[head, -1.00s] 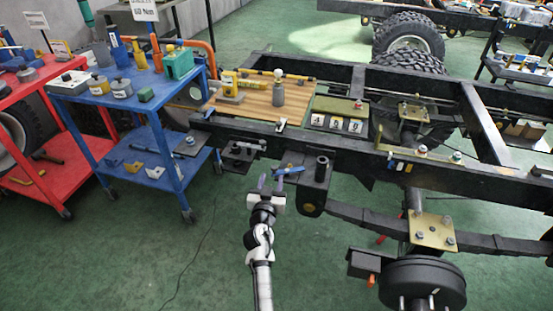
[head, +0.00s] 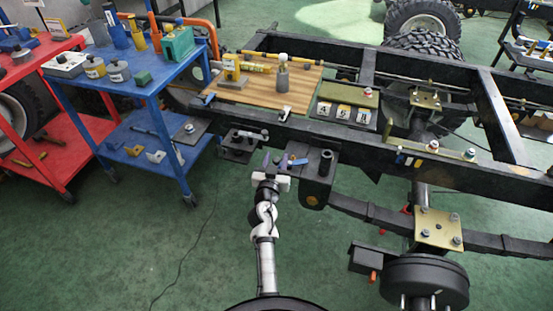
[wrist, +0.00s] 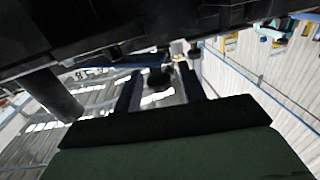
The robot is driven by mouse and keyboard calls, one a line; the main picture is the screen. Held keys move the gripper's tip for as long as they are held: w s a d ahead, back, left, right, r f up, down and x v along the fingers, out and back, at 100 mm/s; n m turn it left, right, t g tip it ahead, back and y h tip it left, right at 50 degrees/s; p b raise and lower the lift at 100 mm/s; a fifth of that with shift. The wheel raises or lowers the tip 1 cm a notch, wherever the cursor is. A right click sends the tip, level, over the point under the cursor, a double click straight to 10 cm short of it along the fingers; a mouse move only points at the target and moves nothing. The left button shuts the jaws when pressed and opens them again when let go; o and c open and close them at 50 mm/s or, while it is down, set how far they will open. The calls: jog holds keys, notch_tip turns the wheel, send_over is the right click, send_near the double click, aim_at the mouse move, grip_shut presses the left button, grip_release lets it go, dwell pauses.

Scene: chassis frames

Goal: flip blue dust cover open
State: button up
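A small blue piece (head: 295,161), which looks like the dust cover, sticks out at the near side of the black chassis rail, beside a dark bracket. My gripper (head: 272,160) points up at the rail just left of it. In the wrist view the two dark fingers (wrist: 163,88) are apart, so the gripper is open. A flat blue bar (wrist: 135,61), likely the same cover, crosses just beyond the fingertips. A dark round part (wrist: 158,80) shows between the fingers; I cannot tell whether anything touches.
The black chassis rail (head: 400,160) runs across in front. A dark bracket with an upright post (head: 325,165) stands just right of the blue piece. A wooden board (head: 300,85) lies on the frame. A blue cart (head: 165,85) stands left.

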jog(key=c, duration=0.8)
jog(key=b, duration=0.2)
jog(key=shift+w+f+m+h+b, duration=0.2)
jog(key=shift+f+m+h+b, duration=0.1)
jog(key=shift+h+b, duration=0.1)
jog(key=shift+c, duration=0.2)
jog(key=m+h+b, duration=0.1)
jog(key=b, duration=0.2)
jog(key=w+m+g+h+b, duration=0.1)
jog(key=h+b, duration=0.1)
jog(key=b, duration=0.2)
jog(key=shift+b, duration=0.3)
jog(key=h+b, duration=0.1)
jog(key=m+g+h+b, duration=0.1)
jog(key=b, duration=0.1)
jog(key=shift+w+r+m+b, duration=0.15)
jog(key=shift+r+m+b, duration=0.15)
jog(key=o, duration=0.9)
jog(key=shift+a, duration=0.1)
